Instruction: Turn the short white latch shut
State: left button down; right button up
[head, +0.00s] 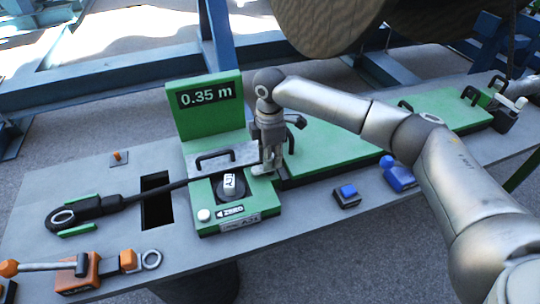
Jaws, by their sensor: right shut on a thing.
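My right gripper (268,160) comes down from above at the right edge of the green measuring unit (207,214). It is shut at a short white latch (262,169), and its fingers hide part of the latch. A hinged grey plate with a black handle (222,155) lies across the unit, just left of the fingers. A black cable (155,193) runs to the unit from the left. How far the latch is turned cannot be told. My left gripper is not in view.
An upright green display (206,101) reading 0.35 m stands behind the unit. Blue blocks (347,195) lie to the right. An orange-handled tool (82,268) lies at the front left, near a dark slot (157,205).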

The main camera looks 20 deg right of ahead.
jog(key=shift+r+m+p, duration=0.15)
jog(key=shift+m+p, duration=0.15)
jog(key=shift+p, duration=0.25)
jog(key=m+p, duration=1)
jog(key=p, duration=0.4)
jog(key=shift+r+m, duration=0.1)
jog(key=shift+m, duration=0.3)
jog(key=m+p, duration=0.2)
jog(key=m, duration=0.1)
jog(key=shift+p, duration=0.4)
jog(key=shift+m+p, duration=0.9)
jog(key=shift+m, duration=0.8)
jog(key=shift+f, duration=0.2)
jog(key=o, duration=1)
